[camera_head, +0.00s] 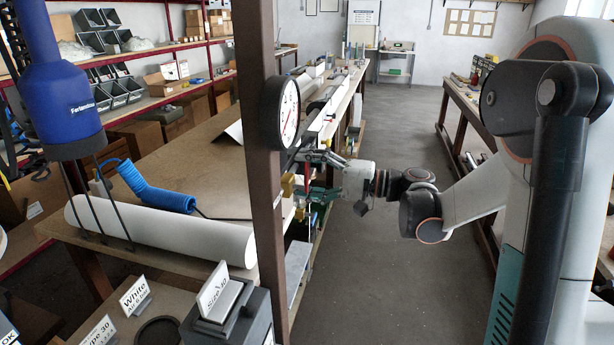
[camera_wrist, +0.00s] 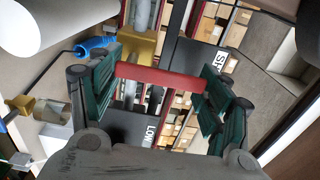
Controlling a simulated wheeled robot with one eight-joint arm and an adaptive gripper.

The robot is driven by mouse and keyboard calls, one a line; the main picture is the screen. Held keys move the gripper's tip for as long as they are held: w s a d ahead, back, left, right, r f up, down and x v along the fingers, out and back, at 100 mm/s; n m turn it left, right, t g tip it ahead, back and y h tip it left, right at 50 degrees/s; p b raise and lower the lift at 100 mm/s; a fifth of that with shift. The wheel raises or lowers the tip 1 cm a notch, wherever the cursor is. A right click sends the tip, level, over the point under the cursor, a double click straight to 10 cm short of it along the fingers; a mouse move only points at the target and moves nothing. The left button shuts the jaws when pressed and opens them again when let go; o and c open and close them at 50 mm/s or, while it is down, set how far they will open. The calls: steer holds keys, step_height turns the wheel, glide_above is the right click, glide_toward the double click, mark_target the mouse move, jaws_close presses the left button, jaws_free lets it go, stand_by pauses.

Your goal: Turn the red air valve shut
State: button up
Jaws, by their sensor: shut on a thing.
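The red air valve's handle (camera_wrist: 160,79) lies crosswise between my green finger pads in the wrist view, one end at each pad. A brass valve body (camera_wrist: 143,46) shows just behind the handle, with a grey pipe above it. My gripper (camera_wrist: 161,84) is shut on the red handle from both ends. In the head view my gripper (camera_head: 316,190) is small, at the aisle-side edge of the long bench, just right of the brown post. The handle is mostly hidden there by the fingers and fittings.
A brown post (camera_head: 265,200) with a round dial gauge (camera_head: 287,113) stands left of my gripper. The bench (camera_head: 180,150) carries a white roll (camera_head: 165,228) and a blue coiled hose (camera_head: 155,188). The grey aisle floor (camera_head: 390,120) is clear behind the arm.

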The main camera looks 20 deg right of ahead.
stand_by(0.4)
steer(key=o, duration=1.5)
steer(key=v, duration=1.2)
steer(key=shift+w+d, duration=0.1)
steer(key=shift+f, duration=0.1)
